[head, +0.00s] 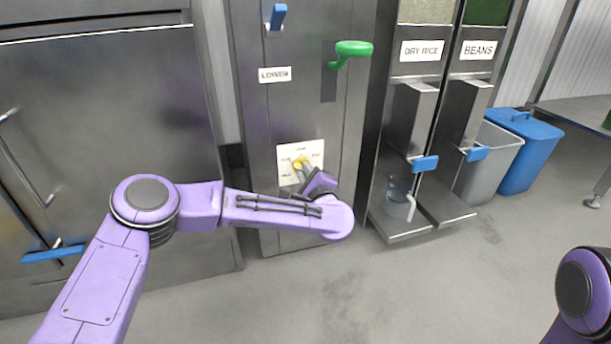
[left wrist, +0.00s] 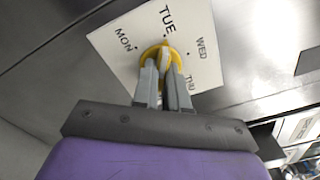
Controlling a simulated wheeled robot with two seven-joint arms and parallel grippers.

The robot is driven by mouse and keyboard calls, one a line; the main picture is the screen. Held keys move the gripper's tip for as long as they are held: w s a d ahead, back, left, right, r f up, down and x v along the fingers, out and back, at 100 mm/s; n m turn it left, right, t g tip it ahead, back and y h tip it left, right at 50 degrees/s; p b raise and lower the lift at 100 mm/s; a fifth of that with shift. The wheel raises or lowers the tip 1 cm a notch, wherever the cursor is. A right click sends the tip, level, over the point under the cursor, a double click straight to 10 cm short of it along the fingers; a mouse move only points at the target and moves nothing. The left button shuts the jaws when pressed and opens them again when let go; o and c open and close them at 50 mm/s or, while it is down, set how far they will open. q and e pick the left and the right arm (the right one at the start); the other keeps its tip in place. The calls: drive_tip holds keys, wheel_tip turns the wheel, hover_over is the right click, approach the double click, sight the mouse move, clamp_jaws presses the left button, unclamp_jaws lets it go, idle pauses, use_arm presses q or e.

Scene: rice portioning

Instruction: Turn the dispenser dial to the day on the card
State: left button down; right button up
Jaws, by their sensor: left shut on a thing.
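The dial (left wrist: 164,52) is a yellow knob on a white plate (head: 316,150) fixed to a steel panel. In the left wrist view the plate (left wrist: 113,58) carries the words MON, TUE, WED and THU around the knob. The knob's ridge appears to point towards TUE. My left gripper (left wrist: 162,72) is shut on the knob, one finger on each side. In the head view it reaches the yellow dial (head: 299,163) from the lower right, and my wrist hides part of the plate. I see no card naming a day. My right gripper is out of view.
A green handle (head: 352,50) and a blue lever (head: 278,16) are higher on the panel, with a LOWER label (head: 275,75). DRY RICE (head: 421,50) and BEANS (head: 478,50) dispensers with blue levers stand right. Grey and blue bins (head: 530,150) are beyond. The front floor is clear.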

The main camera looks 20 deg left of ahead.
use_arm(q)
drive_tip(key=shift+f+n, duration=0.1)
drive_tip(key=shift+n, duration=0.3)
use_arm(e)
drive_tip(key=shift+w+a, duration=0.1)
use_arm(q)
drive_tip(key=c, duration=1.2)
unclamp_jaws()
drive_tip(key=shift+o, duration=0.2)
drive_tip(key=shift+s+d, duration=0.1)
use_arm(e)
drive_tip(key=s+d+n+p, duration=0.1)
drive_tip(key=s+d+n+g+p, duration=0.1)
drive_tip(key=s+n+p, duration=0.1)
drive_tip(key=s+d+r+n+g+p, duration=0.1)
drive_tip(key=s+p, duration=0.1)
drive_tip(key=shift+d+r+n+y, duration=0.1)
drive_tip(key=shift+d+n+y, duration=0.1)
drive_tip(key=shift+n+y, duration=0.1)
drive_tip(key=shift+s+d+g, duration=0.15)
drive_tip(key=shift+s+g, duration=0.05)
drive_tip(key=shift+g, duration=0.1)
use_arm(q)
drive_tip(key=v, duration=1)
drive_tip(key=shift+s, duration=0.2)
drive_tip(key=shift+d, duration=0.15)
